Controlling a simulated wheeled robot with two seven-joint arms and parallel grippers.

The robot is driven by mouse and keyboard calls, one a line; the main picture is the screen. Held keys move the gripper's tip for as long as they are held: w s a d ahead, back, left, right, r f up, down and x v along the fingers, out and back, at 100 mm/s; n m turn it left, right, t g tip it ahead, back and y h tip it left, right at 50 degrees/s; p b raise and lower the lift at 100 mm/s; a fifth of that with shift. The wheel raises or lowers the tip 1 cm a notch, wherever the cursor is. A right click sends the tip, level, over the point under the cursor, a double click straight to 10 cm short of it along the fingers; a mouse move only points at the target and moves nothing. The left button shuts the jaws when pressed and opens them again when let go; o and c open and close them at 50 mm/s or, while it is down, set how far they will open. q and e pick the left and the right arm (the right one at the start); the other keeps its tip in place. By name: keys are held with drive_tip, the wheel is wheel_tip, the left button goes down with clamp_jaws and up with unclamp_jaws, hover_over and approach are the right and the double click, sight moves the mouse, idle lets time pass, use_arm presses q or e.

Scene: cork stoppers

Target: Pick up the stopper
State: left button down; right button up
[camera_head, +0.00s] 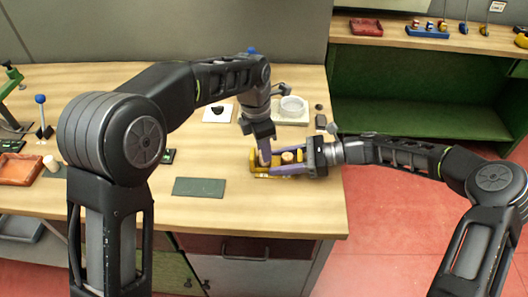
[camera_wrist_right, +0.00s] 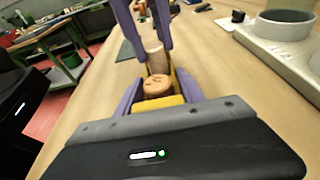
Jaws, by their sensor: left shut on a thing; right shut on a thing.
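A yellow holder (camera_head: 254,161) lies on the wooden table and also shows in the right wrist view (camera_wrist_right: 168,101). A cork stopper (camera_head: 287,157) sits in its near part, with its round top clear in the right wrist view (camera_wrist_right: 158,86). My right gripper (camera_head: 274,163) comes in from the right, its purple fingers on either side of the holder and shut on it. My left gripper (camera_head: 264,156) points down at the holder's far part. Its purple fingers are shut on a second, paler stopper (camera_wrist_right: 155,57), whose lower end is partly hidden behind the nearer stopper.
A grey-white stand with a round dish (camera_head: 291,108) is behind the grippers. A dark green mat (camera_head: 199,187) lies to the left, and a white card with a black shape (camera_head: 217,113) lies behind it. A reddish tray (camera_head: 20,168) is at far left. The table's front right is clear.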

use_arm(q)
wheel_tip(320, 180, up, 9)
drive_tip(key=shift+f, duration=0.15)
idle(0.5)
use_arm(e)
drive_tip(key=o, duration=1.1)
drive_tip(key=shift+c, duration=0.2)
drive_tip(key=shift+d, duration=0.1)
drive_tip(key=v, duration=1.2)
